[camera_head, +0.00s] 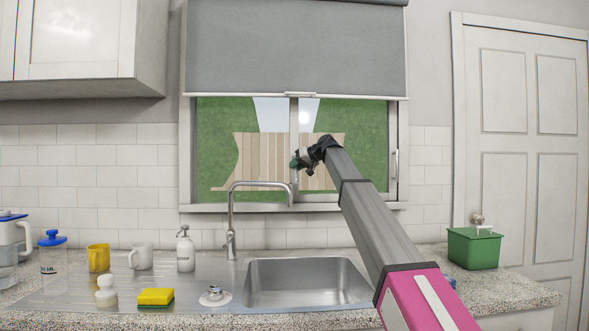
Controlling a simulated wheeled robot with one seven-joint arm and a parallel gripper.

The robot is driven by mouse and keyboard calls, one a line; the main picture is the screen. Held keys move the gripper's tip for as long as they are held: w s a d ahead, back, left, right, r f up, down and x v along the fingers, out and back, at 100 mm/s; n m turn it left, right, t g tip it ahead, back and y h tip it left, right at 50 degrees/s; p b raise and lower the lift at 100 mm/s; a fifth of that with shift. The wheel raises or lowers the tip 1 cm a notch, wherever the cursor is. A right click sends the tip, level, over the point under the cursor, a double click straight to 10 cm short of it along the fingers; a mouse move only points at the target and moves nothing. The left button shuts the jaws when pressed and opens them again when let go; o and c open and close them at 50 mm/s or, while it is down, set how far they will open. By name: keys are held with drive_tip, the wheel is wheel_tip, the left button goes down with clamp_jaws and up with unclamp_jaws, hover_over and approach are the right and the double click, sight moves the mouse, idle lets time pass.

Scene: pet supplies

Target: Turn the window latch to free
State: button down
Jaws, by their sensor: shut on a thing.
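The window (258,185) stands above the sink with a light frame and a vertical bar in its middle. My gripper (296,162) is at that middle bar, at the end of my arm, which reaches up from the lower right. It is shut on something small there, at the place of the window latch. The latch itself is hidden behind my gripper, so its angle cannot be told. A pale upright handle (394,165) shows on the right side of the window frame.
A tall curved tap (231,215) rises in front of the window, close below my gripper. A grey blind (295,50) covers the window's top. The steel sink (305,262) is empty where visible. Mugs, a soap bottle (185,250) and a yellow sponge (155,296) stand left; a green box (474,249) stands right.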

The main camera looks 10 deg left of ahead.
drive_tip(key=m+g, duration=0.1)
drive_tip(key=r+m+g+h, duration=0.1)
drive_tip(key=g, duration=0.1)
drive_tip(key=s+r+m+g+h, duration=0.1)
drive_tip(key=shift+d+g, duration=0.2)
drive_tip(key=shift+g, duration=0.1)
idle(0.5)
drive_tip(key=c, duration=1.1)
unclamp_jaws()
drive_tip(key=shift+r, duration=0.1)
drive_tip(key=v, duration=1)
drive_tip(key=shift+d+r, duration=0.15)
drive_tip(key=shift+r, duration=0.25)
